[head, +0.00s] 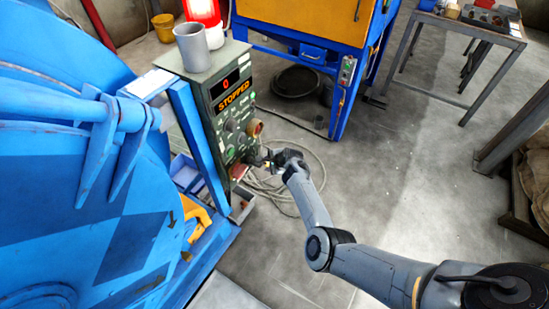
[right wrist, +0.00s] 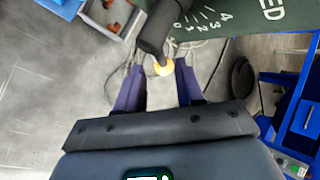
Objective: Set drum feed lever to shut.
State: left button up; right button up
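The dark green control panel (head: 228,105) stands beside the blue drum (head: 75,190); its display reads 0 and STOPPED. My right gripper (head: 262,158) is at the panel's lower right side. In the right wrist view, the fingers of my right gripper (right wrist: 159,68) are spread apart. My left gripper is not in view.
A blue and yellow cabinet (head: 305,22) is behind. Cables (head: 285,180) lie on the floor.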

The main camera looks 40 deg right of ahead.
pick_arm(q)
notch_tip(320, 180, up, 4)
jog(key=p, duration=0.2)
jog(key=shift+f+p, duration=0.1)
jog(key=shift+p, duration=0.2)
pick_arm(e)
jog(key=v, duration=0.5)
jog(key=shift+s+r, duration=0.25)
jog(key=shift+s, duration=0.05)
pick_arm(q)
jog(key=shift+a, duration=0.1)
